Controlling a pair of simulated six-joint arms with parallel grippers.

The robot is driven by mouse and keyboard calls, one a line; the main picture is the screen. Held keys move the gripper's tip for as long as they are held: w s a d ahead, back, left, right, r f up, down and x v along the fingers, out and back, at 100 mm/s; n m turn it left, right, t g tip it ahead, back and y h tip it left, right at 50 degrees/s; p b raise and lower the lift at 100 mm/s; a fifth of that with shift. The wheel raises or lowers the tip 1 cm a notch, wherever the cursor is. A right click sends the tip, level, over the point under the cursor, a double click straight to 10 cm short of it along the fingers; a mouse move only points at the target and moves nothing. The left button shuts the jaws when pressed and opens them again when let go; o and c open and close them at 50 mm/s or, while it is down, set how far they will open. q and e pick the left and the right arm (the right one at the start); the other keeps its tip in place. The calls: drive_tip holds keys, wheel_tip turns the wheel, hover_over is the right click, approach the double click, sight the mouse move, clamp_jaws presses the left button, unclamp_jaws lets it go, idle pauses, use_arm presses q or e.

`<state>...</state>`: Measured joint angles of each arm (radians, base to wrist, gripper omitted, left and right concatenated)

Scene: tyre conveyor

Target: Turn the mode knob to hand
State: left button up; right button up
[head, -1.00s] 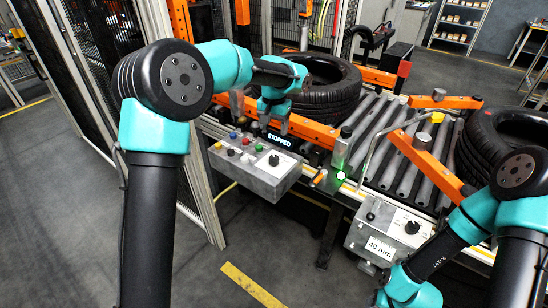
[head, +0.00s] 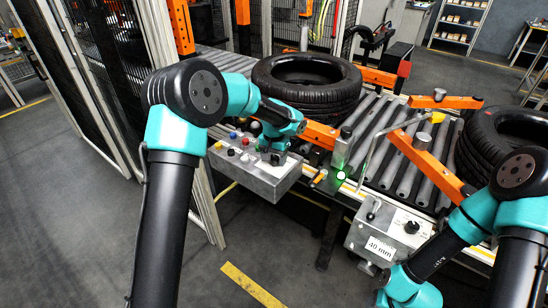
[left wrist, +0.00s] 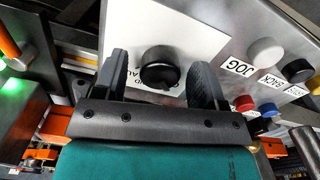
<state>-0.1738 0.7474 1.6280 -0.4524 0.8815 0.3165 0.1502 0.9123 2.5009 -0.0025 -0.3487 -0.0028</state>
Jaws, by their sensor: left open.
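The mode knob (left wrist: 159,73) is a round black knob on a white plate (left wrist: 190,42) with partly hidden lettering. It is on the grey control box (head: 262,185) at the centre left of the head view, where my left gripper hides it. My left gripper (head: 275,158) is open over the box's top face. In the left wrist view its two dark fingers (left wrist: 159,84) stand either side of the knob, with a gap visible on each side. The knob's pointer direction is hard to make out.
White (left wrist: 264,51), black, red and blue buttons sit beside the knob, one labelled JOG. Behind the box are an orange rail (head: 320,135), a tyre (head: 305,88) and conveyor rollers (head: 372,125). A green light (head: 341,175) glows nearby. A second box (head: 385,232) reads 40 mm.

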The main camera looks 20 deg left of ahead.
use_arm(q)
drive_tip(key=c, duration=0.9)
drive_tip(key=shift+m, duration=0.4)
drive_tip(key=m, duration=0.3)
drive_tip(key=shift+m, duration=0.3)
drive_tip(key=m, duration=0.4)
drive_tip(key=shift+m, duration=0.3)
drive_tip(key=o, duration=0.9)
